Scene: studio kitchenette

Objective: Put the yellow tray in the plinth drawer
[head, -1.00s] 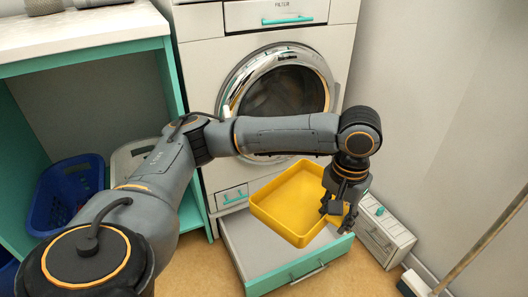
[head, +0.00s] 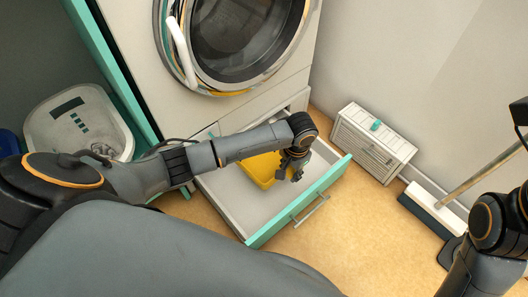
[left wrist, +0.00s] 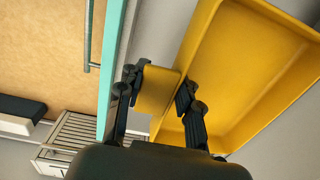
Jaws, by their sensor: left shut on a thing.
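The yellow tray (head: 259,169) is over or within the open plinth drawer below the washing machine. I cannot tell whether it touches the drawer floor. The drawer has a grey interior and a teal front (head: 300,204) with a bar handle. My left gripper (head: 291,168) is at the tray's right side, and the arm hides part of the tray. In the left wrist view the tray (left wrist: 255,65) fills the upper right, and my left gripper (left wrist: 160,88) is shut on its wall, beside the teal drawer front (left wrist: 114,60). My right gripper is out of view; only part of that arm shows.
The washing machine (head: 285,88) stands behind the drawer. A white slatted box (head: 373,143) and a broom (head: 435,210) are on the floor to the right. A white basket (head: 78,125) is at the left. Floor in front of the drawer is clear.

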